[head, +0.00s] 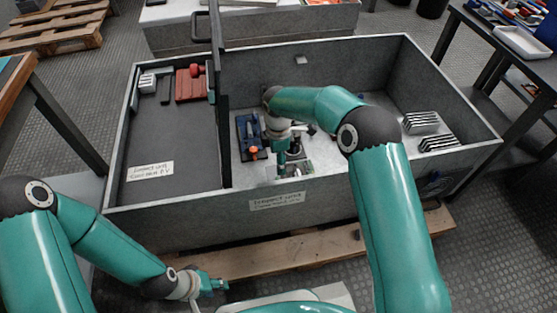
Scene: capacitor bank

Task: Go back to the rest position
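My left arm comes in from the left and bends low in front of the grey cabinet (330,195). My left gripper (212,285) is outside the cabinet, near the wooden pallet, and seems clear of other things. It is too small to tell whether its fingers are open or shut. My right arm reaches over the cabinet's front wall, and my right gripper (281,168) points down inside the middle compartment. It is close to small parts on the floor there. Its fingertips are too small and partly hidden to tell their state or whether they touch anything.
A blue device with an orange knob (253,152) lies left of my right gripper. Striped blocks (420,122) sit at the compartment's right. An upright divider (218,110) borders the left panel with a red part (190,84). A wooden pallet (270,256) lies under the cabinet. Tables flank both sides.

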